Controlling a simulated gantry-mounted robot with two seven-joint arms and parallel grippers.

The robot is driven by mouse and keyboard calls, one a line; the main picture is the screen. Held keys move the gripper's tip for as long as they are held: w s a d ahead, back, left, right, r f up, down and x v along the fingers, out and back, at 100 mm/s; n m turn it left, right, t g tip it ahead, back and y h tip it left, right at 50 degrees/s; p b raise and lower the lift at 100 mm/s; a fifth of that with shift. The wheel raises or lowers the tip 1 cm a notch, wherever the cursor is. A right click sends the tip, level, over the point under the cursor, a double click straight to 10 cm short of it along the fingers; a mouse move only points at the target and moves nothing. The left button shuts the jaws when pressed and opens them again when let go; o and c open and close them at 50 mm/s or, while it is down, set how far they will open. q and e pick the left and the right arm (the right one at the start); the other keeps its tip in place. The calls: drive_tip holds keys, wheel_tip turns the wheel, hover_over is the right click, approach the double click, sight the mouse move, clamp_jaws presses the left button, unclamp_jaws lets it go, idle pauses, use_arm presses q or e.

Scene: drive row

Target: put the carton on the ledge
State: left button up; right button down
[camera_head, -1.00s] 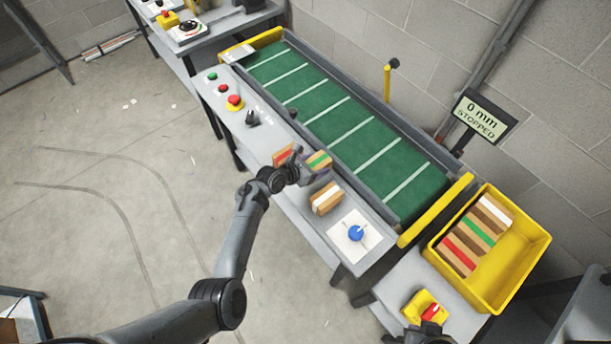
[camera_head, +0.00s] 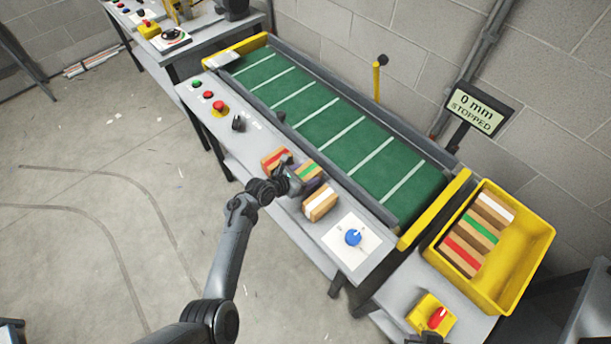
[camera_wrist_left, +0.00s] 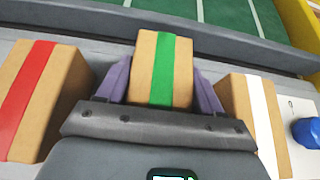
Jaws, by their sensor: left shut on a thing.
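My left gripper (camera_head: 297,182) is shut on a brown carton with a green stripe (camera_head: 309,171). In the left wrist view the green-striped carton (camera_wrist_left: 163,70) is between the two purple-grey fingers. It is over or on the grey ledge (camera_head: 250,142) along the front of the conveyor; I cannot tell whether its underside touches. A red-striped carton (camera_head: 275,159) stands to its left and a white-striped carton (camera_head: 320,204) to its right, with gaps between them.
The green conveyor belt (camera_head: 350,146) lies behind, its display (camera_head: 479,108) reading 0 mm, STOPPED. A blue knob (camera_head: 353,237) is right of the white-striped carton. Buttons (camera_head: 219,106) are at the ledge's left. A yellow bin (camera_head: 510,273) holds several cartons.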

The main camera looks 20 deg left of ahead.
use_arm(q)
drive_tip(key=shift+f, duration=0.1)
drive_tip(key=o, duration=1.2)
drive_tip(key=shift+f, duration=0.1)
drive_tip(key=shift+s+a+r, duration=0.1)
drive_tip(key=shift+s+r, duration=0.05)
drive_tip(key=shift+r, duration=0.25)
drive_tip(key=s+a+r+m+g+y+p, duration=0.25)
drive_tip(key=s+a+m, duration=0.25)
drive_tip(key=s+m, duration=0.45)
drive_tip(key=s+a+r+m+g+y+p, duration=0.1)
drive_tip(key=s+a+r+m+y+p, duration=0.15)
drive_tip(key=s+a+m, duration=0.7)
drive_tip(key=s+d+r+m+g, duration=0.1)
drive_tip(key=s+d+r+m, duration=0.2)
drive_tip(key=s+m, duration=0.3)
drive_tip(key=s+d+r+m+g, duration=0.2)
drive_tip(key=s+d+m, duration=0.4)
drive_tip(key=s, duration=0.7)
drive_tip(key=shift+d+r+m+y+b, duration=0.25)
drive_tip(key=shift+r+m+y+b, duration=0.2)
drive_tip(key=shift+r, duration=0.2)
